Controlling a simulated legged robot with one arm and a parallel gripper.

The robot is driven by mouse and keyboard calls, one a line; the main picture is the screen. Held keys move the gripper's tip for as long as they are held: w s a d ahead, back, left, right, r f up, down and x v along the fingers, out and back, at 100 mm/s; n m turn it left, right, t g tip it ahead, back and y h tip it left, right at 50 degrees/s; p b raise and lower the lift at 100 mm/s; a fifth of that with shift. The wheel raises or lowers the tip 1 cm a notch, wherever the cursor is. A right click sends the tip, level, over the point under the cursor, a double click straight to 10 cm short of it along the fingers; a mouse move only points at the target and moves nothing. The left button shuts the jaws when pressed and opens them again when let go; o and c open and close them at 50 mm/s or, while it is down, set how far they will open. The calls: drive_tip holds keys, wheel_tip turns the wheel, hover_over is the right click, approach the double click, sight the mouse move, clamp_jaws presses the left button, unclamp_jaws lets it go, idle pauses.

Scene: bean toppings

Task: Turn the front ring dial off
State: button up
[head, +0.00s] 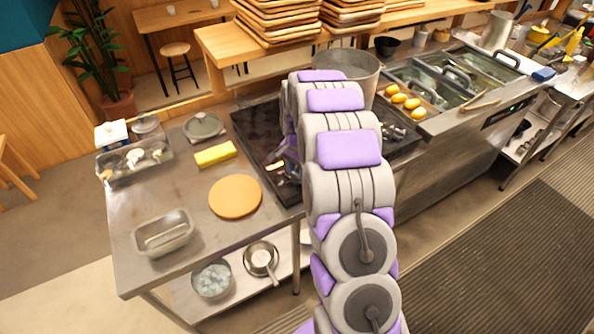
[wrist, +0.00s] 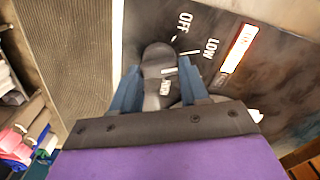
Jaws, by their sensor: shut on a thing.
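The dial (wrist: 157,62) is a dark grey knob on the stove's dark front panel (wrist: 215,40) in the wrist view. White OFF and LOW markings are printed beside it, along with a lit orange-red indicator. My gripper (wrist: 160,85) has its two blue fingers on either side of the dial and is shut on it. My arm hides most of the stove there, and my gripper and the dial cannot be made out clearly.
A large pot (head: 362,66) stands behind my arm. Yellow items (head: 403,99) lie right of it. Open floor lies at right.

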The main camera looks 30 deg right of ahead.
sight(296, 174)
drive_tip(key=shift+s+a+n+p, duration=0.1)
drive_tip(key=shift+a+n+p, duration=0.05)
drive_tip(key=shift+n+p, duration=0.25)
drive_tip(key=n+p, duration=0.2)
drive_tip(key=shift+a+r+n, duration=0.1)
drive_tip(key=shift+n, duration=0.2)
drive_tip(key=shift+f+n+p, duration=0.2)
drive_tip(key=shift+n+p, duration=1.4)
drive_tip(key=shift+n, duration=1.3)
drive_tip(key=o, duration=1.1)
drive_tip(key=shift+r, duration=0.1)
drive_tip(key=shift+c, duration=0.2)
drive_tip(key=shift+r, duration=0.2)
wheel_tip(296, 174, up, 17)
drive_tip(key=p, duration=0.2)
